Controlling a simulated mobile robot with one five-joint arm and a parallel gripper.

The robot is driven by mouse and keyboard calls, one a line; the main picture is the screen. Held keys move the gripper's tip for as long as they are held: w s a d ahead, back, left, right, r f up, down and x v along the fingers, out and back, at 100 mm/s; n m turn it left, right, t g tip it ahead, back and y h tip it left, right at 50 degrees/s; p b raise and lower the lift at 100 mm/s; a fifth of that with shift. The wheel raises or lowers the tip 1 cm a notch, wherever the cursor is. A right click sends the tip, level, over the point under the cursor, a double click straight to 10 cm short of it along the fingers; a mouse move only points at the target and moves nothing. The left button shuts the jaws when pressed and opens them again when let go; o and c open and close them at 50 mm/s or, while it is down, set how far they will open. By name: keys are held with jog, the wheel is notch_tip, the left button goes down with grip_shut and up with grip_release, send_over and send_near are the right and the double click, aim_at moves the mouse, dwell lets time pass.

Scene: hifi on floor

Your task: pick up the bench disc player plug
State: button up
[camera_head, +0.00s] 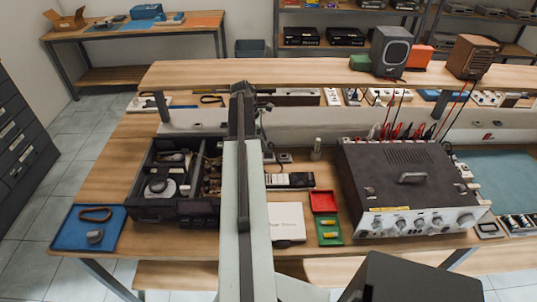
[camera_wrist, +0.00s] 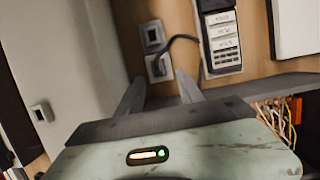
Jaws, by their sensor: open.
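In the wrist view, a small plug (camera_wrist: 158,68) with a black cord sits on the wooden bench, close beyond my fingertips. A grey socket block (camera_wrist: 152,37) is just above the plug. I cannot tell whether the plug is seated in a socket. My gripper (camera_wrist: 160,88) is open, its two grey fingers apart with nothing seen between them. No label confirms the plug's device.
A large grey instrument (camera_head: 405,185) stands at the right. A white box (camera_head: 286,222) and red and green trays (camera_head: 323,201) lie between. A shelf (camera_head: 330,73) runs above the bench's back.

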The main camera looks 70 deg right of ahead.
aim_at(268, 152)
jog(key=b+x, duration=0.4)
jog(key=x, duration=0.1)
jog(key=shift+d+f+b, duration=0.15)
jog(key=shift+d+b, duration=0.1)
jog(key=shift+b, duration=0.05)
jog(key=shift+r, duration=0.25)
grip_shut()
jog(key=shift+r+p, duration=0.1)
jog(key=shift+p, duration=0.25)
